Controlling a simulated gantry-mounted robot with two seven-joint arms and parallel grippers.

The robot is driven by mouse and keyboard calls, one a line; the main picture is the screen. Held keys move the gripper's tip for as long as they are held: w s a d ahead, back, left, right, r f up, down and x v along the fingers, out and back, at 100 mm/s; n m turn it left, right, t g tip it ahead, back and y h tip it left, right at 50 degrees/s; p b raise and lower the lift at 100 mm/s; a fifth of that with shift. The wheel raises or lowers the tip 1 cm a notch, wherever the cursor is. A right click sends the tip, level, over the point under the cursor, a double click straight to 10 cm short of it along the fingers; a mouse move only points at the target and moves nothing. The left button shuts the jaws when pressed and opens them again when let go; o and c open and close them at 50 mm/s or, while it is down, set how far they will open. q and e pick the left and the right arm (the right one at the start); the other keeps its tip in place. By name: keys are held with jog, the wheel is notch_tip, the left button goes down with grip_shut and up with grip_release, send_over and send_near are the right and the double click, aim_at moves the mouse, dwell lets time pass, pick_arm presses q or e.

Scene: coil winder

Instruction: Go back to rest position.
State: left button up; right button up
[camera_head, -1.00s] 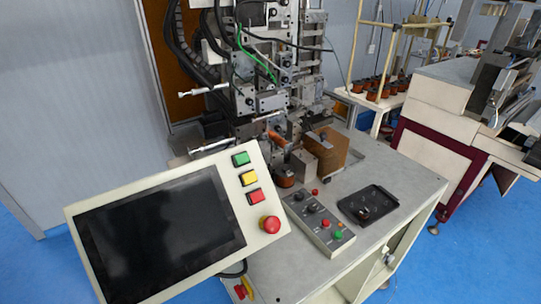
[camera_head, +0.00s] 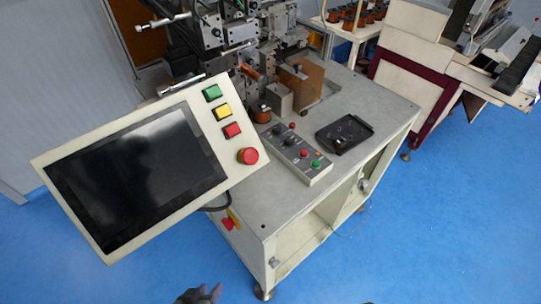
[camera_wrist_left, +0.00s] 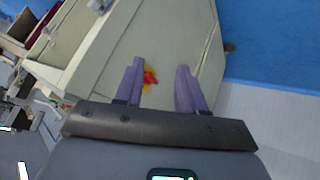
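My left gripper (camera_head: 200,293) shows at the bottom edge of the head view, low in front of the coil winder's cabinet and apart from it. In the left wrist view, its two purple fingers (camera_wrist_left: 160,65) are spread apart with nothing held between them. The red and yellow switch (camera_wrist_left: 151,78) on the cabinet shows beyond the fingers. My right gripper is in neither view.
The control screen (camera_head: 135,175) juts out at the left. The grey worktop (camera_head: 365,105) carries a button box (camera_head: 297,155) and a black tray (camera_head: 343,134). Blue floor (camera_head: 440,230) is open at the right and front.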

pick_arm(q)
jog(key=s+a+r+m+g+y+p, duration=0.2)
jog(key=s+a+r+m+g+y, duration=0.1)
jog(key=s+a+r+g, duration=0.25)
notch_tip(320, 180, up, 26)
jog(key=s+t+p, duration=0.1)
jog(key=p, duration=2.4)
jog(key=shift+d+p, duration=0.3)
jog(key=shift+p, duration=0.05)
jog(key=shift+s, duration=0.1)
